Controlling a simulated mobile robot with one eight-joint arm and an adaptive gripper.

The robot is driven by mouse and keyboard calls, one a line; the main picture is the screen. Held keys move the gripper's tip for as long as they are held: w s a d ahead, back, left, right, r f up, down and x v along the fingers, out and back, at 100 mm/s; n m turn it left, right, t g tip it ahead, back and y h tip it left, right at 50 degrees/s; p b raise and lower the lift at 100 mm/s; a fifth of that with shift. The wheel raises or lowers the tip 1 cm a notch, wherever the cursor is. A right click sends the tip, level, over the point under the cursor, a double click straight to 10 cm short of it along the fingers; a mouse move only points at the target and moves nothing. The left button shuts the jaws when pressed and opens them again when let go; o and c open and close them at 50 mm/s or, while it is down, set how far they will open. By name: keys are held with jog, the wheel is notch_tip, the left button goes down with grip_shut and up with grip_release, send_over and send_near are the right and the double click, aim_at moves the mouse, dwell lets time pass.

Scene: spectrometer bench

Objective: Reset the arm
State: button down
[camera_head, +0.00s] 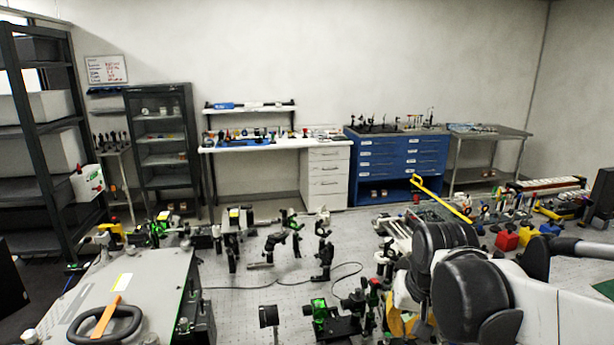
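My arm (475,297) fills the lower right of the head view. It shows as large black rounded joints and a white link that runs to the right edge. The arm is in front of part of the optical table and hides what lies behind it. I cannot make out my gripper's fingers in this view. I see nothing held by the arm.
The optical table (262,315) carries several black mounts and a loose cable. A grey box (130,285) with a black handle stands at left. Red (507,241) and blue blocks lie near the arm. Shelves, a white desk and a blue cabinet (400,158) line the back.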

jog(key=s+f+n+t+b, duration=0.2)
jog(key=s+f+t+b, duration=0.1)
jog(key=s+f+b, duration=0.6)
jog(key=s+f, duration=0.1)
jog(key=s, duration=0.2)
jog(key=shift+f+t+b, duration=0.15)
jog(key=shift+t+b, duration=0.15)
jog(key=shift+s, duration=0.1)
